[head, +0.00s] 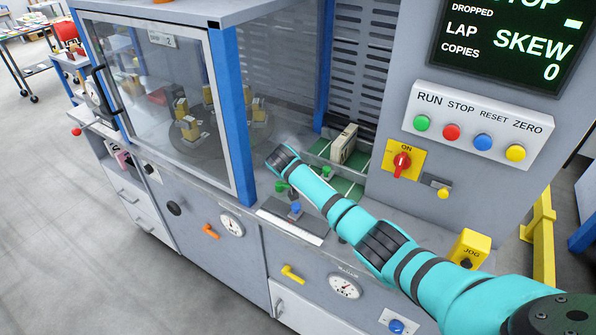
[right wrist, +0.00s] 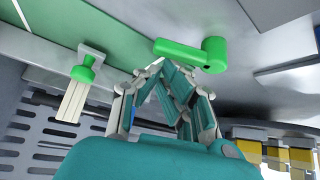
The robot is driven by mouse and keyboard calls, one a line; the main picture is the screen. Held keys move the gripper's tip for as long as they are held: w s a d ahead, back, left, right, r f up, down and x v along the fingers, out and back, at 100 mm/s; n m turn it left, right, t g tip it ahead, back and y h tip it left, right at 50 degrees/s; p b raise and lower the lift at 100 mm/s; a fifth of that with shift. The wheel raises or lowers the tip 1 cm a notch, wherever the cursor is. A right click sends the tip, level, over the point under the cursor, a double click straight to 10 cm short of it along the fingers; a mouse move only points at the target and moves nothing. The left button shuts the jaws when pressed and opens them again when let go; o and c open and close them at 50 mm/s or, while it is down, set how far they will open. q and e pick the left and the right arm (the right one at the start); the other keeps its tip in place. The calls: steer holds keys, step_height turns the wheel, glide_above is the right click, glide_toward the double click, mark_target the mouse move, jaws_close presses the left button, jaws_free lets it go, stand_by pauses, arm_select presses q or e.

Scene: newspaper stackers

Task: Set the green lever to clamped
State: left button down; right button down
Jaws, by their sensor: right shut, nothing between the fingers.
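The green lever (right wrist: 178,48) has a round hub at its right end and a bar reaching left in the right wrist view. In the head view a small green piece, which looks like the lever (head: 281,187), shows just below the end of my right arm. My right gripper (right wrist: 160,73) is shut and empty, its fingertips just short of the lever bar; I cannot tell whether they touch. In the head view the fingers are hidden behind my teal arm. No clamped marking is legible. My left gripper is not in view.
A green knob (right wrist: 84,68) stands on a pale bracket beside the lever. A blue knob (head: 296,207) sits near the front ledge. A blue post (head: 229,115) and glazed door (head: 165,90) stand left; a control panel (head: 477,125) stands right.

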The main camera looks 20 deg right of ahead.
steer(key=m+h, duration=0.1)
steer(key=s+m+g, duration=0.1)
steer(key=m, duration=0.1)
steer(key=shift+s+a+m+g+h, duration=0.2)
steer(key=shift+a+m+g+h, duration=0.1)
steer(key=shift+a+h, duration=0.1)
steer(key=shift+s, duration=0.1)
steer(key=shift+s+f, duration=0.1)
steer(key=shift+s, duration=0.05)
stand_by(0.3)
